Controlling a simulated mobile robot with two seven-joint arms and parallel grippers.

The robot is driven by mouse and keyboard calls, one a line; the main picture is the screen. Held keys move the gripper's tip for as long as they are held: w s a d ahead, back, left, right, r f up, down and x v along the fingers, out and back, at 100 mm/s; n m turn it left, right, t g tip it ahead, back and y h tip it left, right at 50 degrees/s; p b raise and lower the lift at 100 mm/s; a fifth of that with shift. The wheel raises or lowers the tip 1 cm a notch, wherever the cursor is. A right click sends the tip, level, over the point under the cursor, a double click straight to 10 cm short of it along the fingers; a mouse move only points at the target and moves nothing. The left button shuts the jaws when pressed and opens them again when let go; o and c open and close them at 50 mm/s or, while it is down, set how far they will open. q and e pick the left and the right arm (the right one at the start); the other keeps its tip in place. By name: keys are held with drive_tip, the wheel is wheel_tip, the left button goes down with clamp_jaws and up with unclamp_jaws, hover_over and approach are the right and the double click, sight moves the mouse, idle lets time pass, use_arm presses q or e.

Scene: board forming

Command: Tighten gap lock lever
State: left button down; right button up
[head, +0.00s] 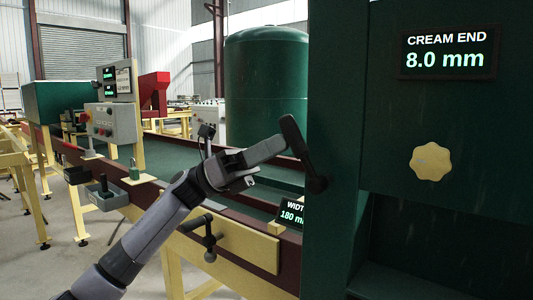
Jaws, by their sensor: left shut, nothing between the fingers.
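A black lever (295,138), which looks like the gap lock lever, stands tilted on the left edge of the dark green machine frame (338,130). Its upper end leans to the left, and its round pivot (317,185) is at the bottom. My left gripper (280,147) is shut and empty. Its fingertips reach up to the left side of the lever and touch it or lie very close; I cannot tell which. My right gripper is not in view.
A "CREAM END 8.0 mm" display (449,52) and a yellow knob (430,161) are on the green frame. A width display (291,214) and another black handle (207,236) sit low near my arm. A control box (112,122) stands at left.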

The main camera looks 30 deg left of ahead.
sight(291, 129)
use_arm(q)
drive_tip(key=d+r+m+g+y+p, duration=0.1)
drive_tip(key=y, duration=0.1)
drive_tip(key=d+r+m+g+y+p, duration=0.1)
drive_tip(key=r+y+p, duration=0.1)
drive_tip(key=shift+s+d+r+p, duration=0.1)
drive_tip(key=shift+d+p, duration=0.2)
drive_tip(key=shift+d, duration=0.1)
drive_tip(key=shift+d+r, duration=0.15)
drive_tip(key=shift+d, duration=0.4)
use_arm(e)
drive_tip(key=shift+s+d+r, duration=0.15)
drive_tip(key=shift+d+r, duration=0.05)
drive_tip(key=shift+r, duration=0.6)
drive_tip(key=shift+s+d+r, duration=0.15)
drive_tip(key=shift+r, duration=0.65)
use_arm(q)
drive_tip(key=shift+p, duration=0.3)
drive_tip(key=shift+s, duration=0.1)
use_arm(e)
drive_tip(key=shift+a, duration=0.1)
